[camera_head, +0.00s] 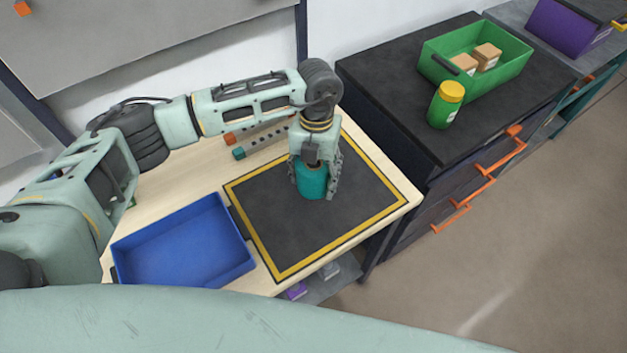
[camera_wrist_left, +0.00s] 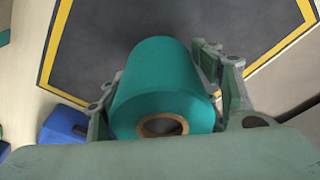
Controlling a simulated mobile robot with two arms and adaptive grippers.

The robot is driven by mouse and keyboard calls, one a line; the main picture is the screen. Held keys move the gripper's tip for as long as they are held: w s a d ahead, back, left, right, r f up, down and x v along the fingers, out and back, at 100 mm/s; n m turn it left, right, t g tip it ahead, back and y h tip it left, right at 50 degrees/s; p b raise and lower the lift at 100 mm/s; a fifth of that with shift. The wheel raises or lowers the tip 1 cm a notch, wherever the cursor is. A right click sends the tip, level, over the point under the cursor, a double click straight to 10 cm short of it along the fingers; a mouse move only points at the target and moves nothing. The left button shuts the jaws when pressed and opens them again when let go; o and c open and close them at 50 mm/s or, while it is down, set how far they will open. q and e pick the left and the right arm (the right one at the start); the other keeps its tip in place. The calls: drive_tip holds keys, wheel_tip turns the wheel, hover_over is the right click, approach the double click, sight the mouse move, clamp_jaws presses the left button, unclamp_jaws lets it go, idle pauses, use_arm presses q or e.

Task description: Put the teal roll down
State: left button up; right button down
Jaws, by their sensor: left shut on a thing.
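The teal roll (camera_head: 312,181) is upright at the dark mat (camera_head: 290,235) with a yellow border on the wooden table. My left gripper (camera_head: 316,190) points down with its fingers on both sides of the roll, shut on it. In the left wrist view the roll (camera_wrist_left: 160,85) shows its brown core end towards the camera, between the two fingers of the left gripper (camera_wrist_left: 165,95). I cannot tell whether the roll's lower end touches the mat. My right gripper is not in view.
A blue tray (camera_head: 247,262) stands left of the mat. A dark cabinet (camera_head: 385,75) on the right holds a green crate (camera_head: 500,82) with boxes and a green jar with a yellow lid (camera_head: 446,105). The mat around the roll is clear.

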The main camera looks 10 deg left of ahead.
use_arm(q)
wheel_tip(320, 180, down, 3)
drive_tip(key=shift+s+f+p, duration=0.1)
drive_tip(key=shift+p, duration=0.65)
drive_tip(key=shift+f, duration=0.35)
drive_tip(key=shift+f, duration=0.15)
drive_tip(key=o, duration=1.4)
